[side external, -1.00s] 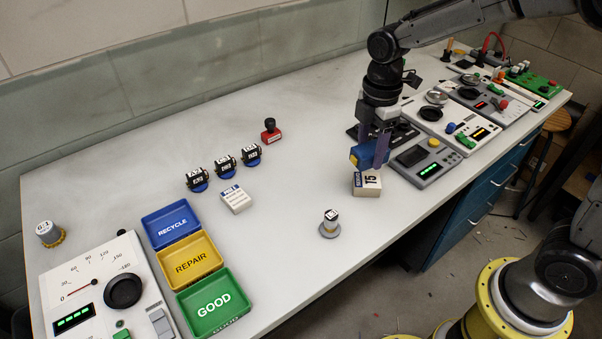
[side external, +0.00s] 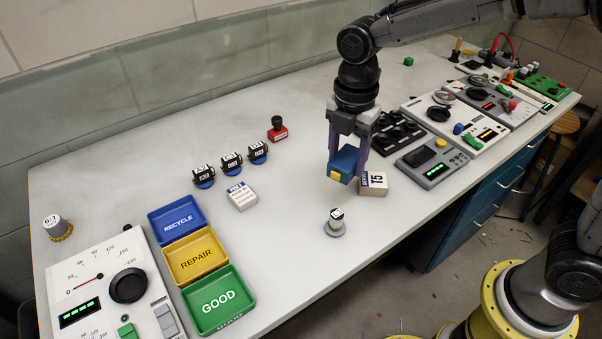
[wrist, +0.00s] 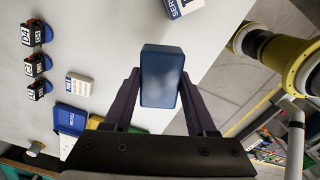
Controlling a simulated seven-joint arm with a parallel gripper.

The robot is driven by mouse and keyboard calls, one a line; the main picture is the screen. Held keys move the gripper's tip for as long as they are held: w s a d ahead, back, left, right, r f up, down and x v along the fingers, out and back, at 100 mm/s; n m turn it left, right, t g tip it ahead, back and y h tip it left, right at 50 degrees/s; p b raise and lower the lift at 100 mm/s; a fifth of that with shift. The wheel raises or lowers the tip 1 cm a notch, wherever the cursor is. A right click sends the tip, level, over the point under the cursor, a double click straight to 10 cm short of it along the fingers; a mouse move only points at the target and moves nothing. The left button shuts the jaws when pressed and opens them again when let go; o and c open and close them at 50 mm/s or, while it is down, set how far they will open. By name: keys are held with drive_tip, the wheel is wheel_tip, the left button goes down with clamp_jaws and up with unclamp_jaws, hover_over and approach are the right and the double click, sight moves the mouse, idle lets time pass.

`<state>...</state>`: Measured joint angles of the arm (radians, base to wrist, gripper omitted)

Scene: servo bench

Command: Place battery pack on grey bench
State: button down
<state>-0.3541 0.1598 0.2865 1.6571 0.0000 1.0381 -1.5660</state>
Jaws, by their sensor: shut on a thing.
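The battery pack (side external: 343,163) is a blue block with a yellow end facing the camera. My gripper (side external: 348,162) is shut on it, with a purple finger on each side, and holds it above the grey bench (side external: 290,240). In the wrist view the battery pack (wrist: 162,76) is a plain blue block between the two fingers of my gripper (wrist: 160,90). In the side view the pack is just left of a cream box marked T5 (side external: 373,184). I cannot tell how high it is above the bench.
A small round part on a grey base (side external: 335,222) stands in front of the pack. Recycle (side external: 178,223), repair (side external: 196,254) and good (side external: 219,301) trays sit at the left. Bench is clear left of the pack.

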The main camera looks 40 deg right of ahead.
drive_tip(key=w+a+f, duration=0.2)
drive_tip(key=w+f, duration=0.1)
drive_tip(key=w, duration=0.3)
hover_over(297, 187)
drive_tip(key=s, duration=0.1)
drive_tip(key=f, duration=0.4)
drive_tip(key=shift+d+f, duration=0.2)
drive_tip(key=shift+d, duration=0.05)
drive_tip(key=shift+w+a+f, duration=0.1)
drive_tip(key=shift+w+f, duration=0.2)
drive_tip(key=shift+f, duration=0.2)
drive_tip(key=shift+w+a+f, duration=0.1)
drive_tip(key=shift+w+f, duration=0.05)
drive_tip(key=shift+f, duration=1.35)
drive_tip(key=shift+f, duration=0.2)
drive_tip(key=shift+c, duration=1)
unclamp_jaws()
drive_tip(key=shift+r, duration=0.1)
wheel_tip(297, 187, up, 14)
drive_tip(key=shift+w, duration=0.15)
